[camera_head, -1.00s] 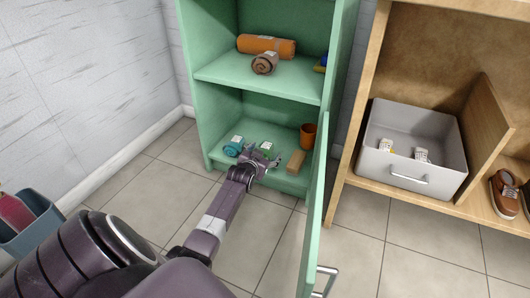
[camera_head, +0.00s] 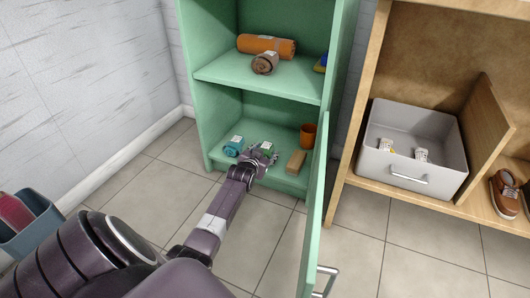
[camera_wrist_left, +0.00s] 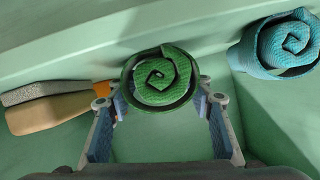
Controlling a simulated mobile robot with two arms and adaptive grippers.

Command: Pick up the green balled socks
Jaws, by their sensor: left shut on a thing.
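The green balled socks (camera_wrist_left: 160,78) show in the left wrist view as a rolled spiral between the two fingers of my left gripper (camera_wrist_left: 160,108). The fingers touch the socks from both sides. In the head view, my left gripper (camera_head: 262,157) reaches into the lower compartment of the green cabinet, and a bit of the green socks (camera_head: 267,147) shows past the fingers. The gripper is shut on the socks, low over the cabinet floor. Whether the socks still touch that floor cannot be told. My right gripper is not in view.
A blue rolled item (camera_head: 233,147) lies left of the gripper. The open cabinet door (camera_head: 318,200) edges the right side. The shelf (camera_head: 260,82) is above.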

